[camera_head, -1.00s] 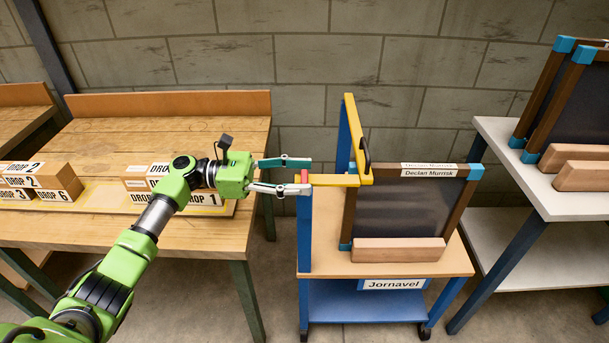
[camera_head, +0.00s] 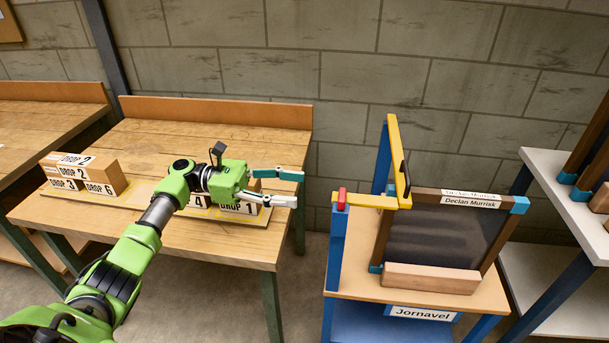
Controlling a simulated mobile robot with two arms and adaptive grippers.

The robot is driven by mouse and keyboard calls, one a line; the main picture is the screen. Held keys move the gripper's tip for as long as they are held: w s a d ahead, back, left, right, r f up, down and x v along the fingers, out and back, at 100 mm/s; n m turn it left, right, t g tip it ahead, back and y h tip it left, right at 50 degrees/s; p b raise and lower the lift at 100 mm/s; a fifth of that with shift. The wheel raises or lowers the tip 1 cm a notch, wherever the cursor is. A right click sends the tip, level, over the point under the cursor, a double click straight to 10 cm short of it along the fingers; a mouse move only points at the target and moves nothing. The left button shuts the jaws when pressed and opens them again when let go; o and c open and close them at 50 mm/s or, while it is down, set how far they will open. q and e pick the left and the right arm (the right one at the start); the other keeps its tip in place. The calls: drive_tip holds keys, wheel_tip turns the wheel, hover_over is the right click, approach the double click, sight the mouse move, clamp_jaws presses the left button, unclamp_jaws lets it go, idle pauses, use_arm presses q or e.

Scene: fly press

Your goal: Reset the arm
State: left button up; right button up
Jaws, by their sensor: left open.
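My left arm is green and comes in from the lower left. Its gripper (camera_head: 285,188) is open and empty, with one teal finger and one pale finger pointing right. It is over the right edge of the wooden table, in front of some drop boxes that it partly hides. The fly press (camera_head: 392,165), a blue post frame with a yellow arm and a dark handle, stands on the cart to the right, apart from the gripper. The yellow arm reaches left to a red-topped blue post (camera_head: 337,235). My right gripper is not in view.
The wooden table (camera_head: 230,135) holds boxes marked DROP 2, 3 and 6 (camera_head: 85,175) and DROP 1 (camera_head: 238,208). A framed dark panel (camera_head: 440,240) labelled Declan Murrisk leans on the Jornavel cart (camera_head: 360,285). A white table (camera_head: 565,205) with more frames stands at right. A floor gap separates table and cart.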

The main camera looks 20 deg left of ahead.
use_arm(q)
drive_tip(key=s+d+f+m+g+y, duration=0.2)
drive_tip(key=s+d+f+m+y, duration=0.25)
drive_tip(key=f, duration=0.45)
drive_tip(key=s+d+f+m+g+y, duration=0.1)
drive_tip(key=s+d+f+m, duration=0.35)
drive_tip(key=s+f, duration=0.4)
drive_tip(key=s+d+f+m+g+y, duration=0.2)
drive_tip(key=s+d+f+m+y, duration=0.25)
drive_tip(key=f, duration=0.45)
drive_tip(key=s+f+m+t+y, duration=0.1)
drive_tip(key=s+f+m+y, duration=0.15)
drive_tip(key=s+m, duration=0.4)
drive_tip(key=s+a+r+m+t+y, duration=0.3)
drive_tip(key=s+a+r+y, duration=0.2)
wheel_tip(320, 180, down, 27)
drive_tip(key=s+g, duration=0.1)
drive_tip(key=s, duration=0.1)
drive_tip(key=s+a+f, duration=0.1)
drive_tip(key=s+f, duration=0.6)
drive_tip(key=s, duration=0.1)
drive_tip(key=s+a+f+g, duration=0.1)
drive_tip(key=s+a+f, duration=0.1)
drive_tip(key=s+f, duration=0.6)
drive_tip(key=shift+s+a+f+g, duration=0.2)
drive_tip(key=shift+s+a+g, duration=0.1)
drive_tip(key=shift+s, duration=0.3)
